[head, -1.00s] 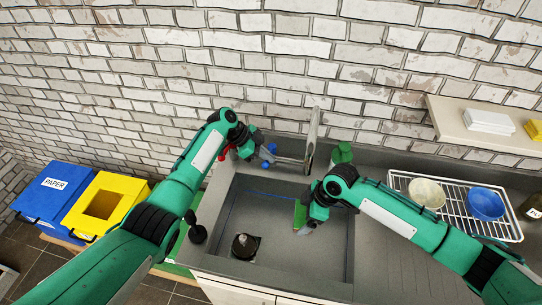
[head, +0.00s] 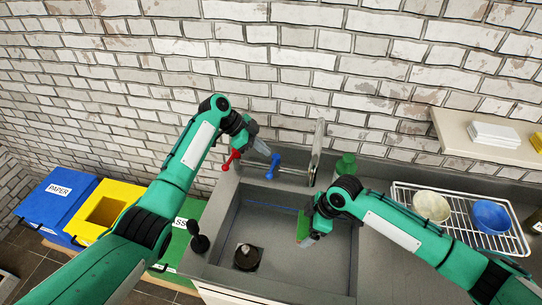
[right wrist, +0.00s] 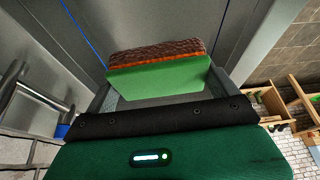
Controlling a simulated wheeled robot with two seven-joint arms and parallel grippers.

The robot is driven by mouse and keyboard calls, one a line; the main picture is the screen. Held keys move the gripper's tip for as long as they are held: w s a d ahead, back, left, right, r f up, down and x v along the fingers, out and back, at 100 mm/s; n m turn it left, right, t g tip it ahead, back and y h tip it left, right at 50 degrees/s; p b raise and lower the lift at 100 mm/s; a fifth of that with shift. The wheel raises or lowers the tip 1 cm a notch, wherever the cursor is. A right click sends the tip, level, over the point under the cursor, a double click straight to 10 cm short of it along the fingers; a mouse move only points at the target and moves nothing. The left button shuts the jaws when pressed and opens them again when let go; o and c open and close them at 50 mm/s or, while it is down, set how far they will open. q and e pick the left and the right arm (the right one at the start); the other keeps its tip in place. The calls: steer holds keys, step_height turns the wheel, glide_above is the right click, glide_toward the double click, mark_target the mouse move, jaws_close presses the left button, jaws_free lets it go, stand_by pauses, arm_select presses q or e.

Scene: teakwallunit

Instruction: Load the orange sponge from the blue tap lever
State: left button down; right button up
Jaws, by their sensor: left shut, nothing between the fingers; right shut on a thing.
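The sponge (head: 303,227) is green with an orange-brown layer, clearer in the right wrist view (right wrist: 158,72). My right gripper (head: 308,240) is shut on it and holds it over the sink basin (head: 300,275). The blue tap lever (head: 274,166) is on the tap behind the basin, left of the tall metal spout (head: 317,152). The red lever (head: 230,160) is further left. My left gripper (head: 264,149) is shut and empty, just above and left of the blue lever; I cannot tell if they touch. I cannot make out water at the spout.
A dark round drain piece (head: 246,256) is in the basin. A green bottle (head: 345,164) stands behind the basin. A wire rack (head: 460,240) with a cream bowl (head: 431,206) and a blue bowl (head: 491,216) is at right. Bins (head: 62,205) stand at left.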

steer(key=shift+d, duration=0.1)
stand_by(0.3)
steer(key=shift+s+p, duration=0.3)
steer(key=shift+s+d+r+p, duration=0.1)
steer(key=shift+s+d+p, duration=0.05)
steer(key=shift+s+p, duration=0.3)
steer(key=shift+s+d+r+p, duration=0.1)
steer(key=shift+s+d+p, duration=0.1)
steer(key=shift+s, duration=0.35)
steer(key=s+p, duration=0.1)
steer(key=s, duration=0.1)
steer(key=s+d+p, duration=0.1)
steer(key=s, duration=0.2)
steer(key=shift+s+d+f+p, duration=0.1)
steer(key=shift+f+p, duration=0.1)
steer(key=shift+p, duration=0.2)
